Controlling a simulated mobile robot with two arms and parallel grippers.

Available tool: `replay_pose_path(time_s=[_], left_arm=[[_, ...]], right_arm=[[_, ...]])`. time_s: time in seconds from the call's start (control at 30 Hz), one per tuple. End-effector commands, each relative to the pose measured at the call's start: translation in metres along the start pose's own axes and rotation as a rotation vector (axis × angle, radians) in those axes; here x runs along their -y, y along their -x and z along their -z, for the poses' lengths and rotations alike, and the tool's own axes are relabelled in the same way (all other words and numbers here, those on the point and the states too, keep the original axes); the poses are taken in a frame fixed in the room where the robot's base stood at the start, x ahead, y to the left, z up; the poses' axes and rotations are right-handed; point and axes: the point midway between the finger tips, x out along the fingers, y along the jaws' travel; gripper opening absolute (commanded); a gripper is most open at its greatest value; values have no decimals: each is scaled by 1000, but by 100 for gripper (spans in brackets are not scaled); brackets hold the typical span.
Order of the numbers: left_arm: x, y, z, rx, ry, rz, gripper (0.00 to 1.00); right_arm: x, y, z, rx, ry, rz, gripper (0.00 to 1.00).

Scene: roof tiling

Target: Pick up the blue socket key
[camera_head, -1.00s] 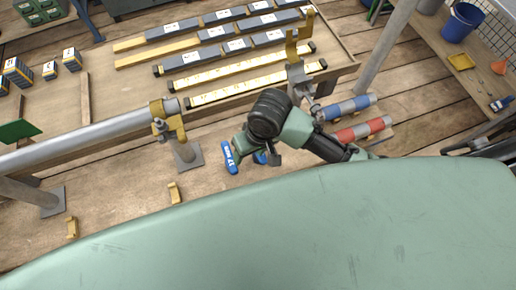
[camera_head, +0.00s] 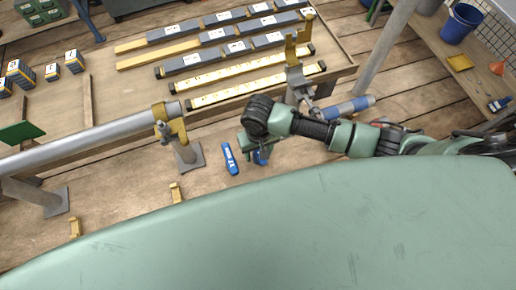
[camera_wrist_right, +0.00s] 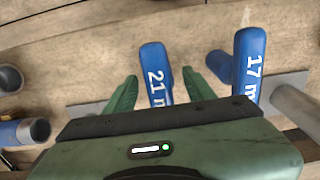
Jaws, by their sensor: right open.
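Two blue socket keys lie near the floor frame. One (camera_head: 230,159) lies just left of my right gripper (camera_head: 257,150); the wrist view shows it at the right (camera_wrist_right: 248,65), marked "17 m". The other (camera_head: 260,157) is mostly hidden under the gripper in the head view. In the wrist view this second key (camera_wrist_right: 156,75), marked "21 m", lies between the two green fingers of my right gripper (camera_wrist_right: 160,82). The fingers are open, one on either side, with visible gaps. My left gripper is not in view.
A grey pipe with a yellow clamp (camera_head: 168,125) runs in from the left. A post with a yellow bracket (camera_head: 292,50) stands behind the gripper. A blue-banded cylinder (camera_head: 350,109) lies to the right. A low wooden platform (camera_head: 110,95) holds slats and boxes.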

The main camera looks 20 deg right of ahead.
Motion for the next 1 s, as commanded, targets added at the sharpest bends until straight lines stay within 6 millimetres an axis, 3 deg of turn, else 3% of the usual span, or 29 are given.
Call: replay_pose_path(time_s=[0.3,0.5,1.0], left_arm=[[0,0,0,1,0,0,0],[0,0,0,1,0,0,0],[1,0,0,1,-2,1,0]], right_arm=[[0,-6,0,-1,1,0,51],[0,-6,0,-1,1,0,0],[1,5,1,-4,1,2,0]])
